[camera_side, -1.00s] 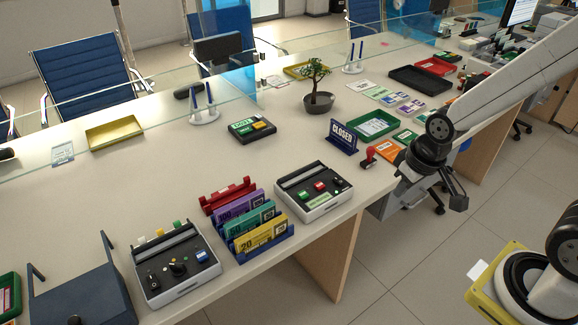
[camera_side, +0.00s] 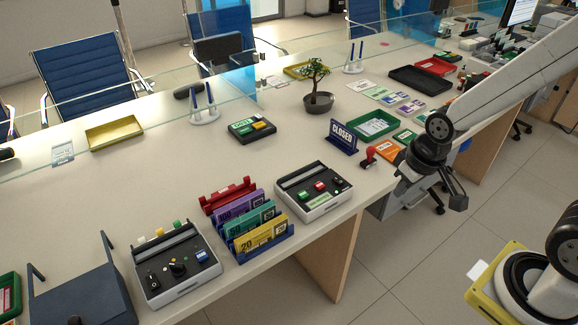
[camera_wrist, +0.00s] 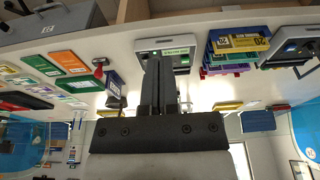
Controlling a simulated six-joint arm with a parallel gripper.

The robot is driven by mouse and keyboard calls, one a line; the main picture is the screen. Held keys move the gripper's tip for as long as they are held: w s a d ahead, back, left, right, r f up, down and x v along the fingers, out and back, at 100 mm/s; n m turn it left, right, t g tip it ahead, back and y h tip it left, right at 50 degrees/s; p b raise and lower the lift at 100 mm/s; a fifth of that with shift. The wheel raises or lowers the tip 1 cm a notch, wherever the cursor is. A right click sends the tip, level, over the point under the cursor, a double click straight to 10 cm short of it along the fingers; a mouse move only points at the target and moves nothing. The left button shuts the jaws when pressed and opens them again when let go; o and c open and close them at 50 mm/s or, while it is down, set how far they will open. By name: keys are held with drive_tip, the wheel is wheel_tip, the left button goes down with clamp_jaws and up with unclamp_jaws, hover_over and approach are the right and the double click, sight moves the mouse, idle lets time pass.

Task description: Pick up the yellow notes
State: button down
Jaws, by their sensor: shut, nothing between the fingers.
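The yellow notes (camera_side: 260,235), marked 20, stand in the front slot of a blue rack (camera_side: 268,251) near the counter's front edge. Teal notes (camera_side: 252,220) and purple notes (camera_side: 238,205) stand behind them in the same rack. The wrist view, which is upside down, shows the yellow notes (camera_wrist: 240,42) at upper right. My gripper (camera_wrist: 158,62) is shut and empty in the wrist view, well apart from the rack. In the side view my wrist is off the counter's front edge, to the right of the rack; the fingertips are hard to make out.
Counting machines stand on both sides of the rack, one right (camera_side: 313,190) and one left (camera_side: 175,264). A red holder (camera_side: 228,193) is behind it. A closed sign (camera_side: 343,137), a red stamp (camera_side: 368,157) and a green tray (camera_side: 374,124) lie nearer my arm. A glass screen runs along the back.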

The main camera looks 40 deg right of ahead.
idle(0.4)
drive_tip(key=shift+c, duration=2.2)
unclamp_jaws()
drive_tip(key=shift+w, duration=0.1)
drive_tip(key=n+g+y, duration=0.3)
drive_tip(key=n+y, duration=0.1)
drive_tip(key=n, duration=1.4)
hover_over(262, 229)
drive_tip(key=d, duration=0.3)
wheel_tip(262, 229, down, 13)
drive_tip(key=shift+a, duration=0.1)
drive_tip(key=shift+a+f+y, duration=0.2)
drive_tip(key=shift+a+y, duration=0.05)
drive_tip(key=shift+y, duration=0.05)
drive_tip(key=shift+f, duration=0.1)
drive_tip(key=shift+x, duration=1.2)
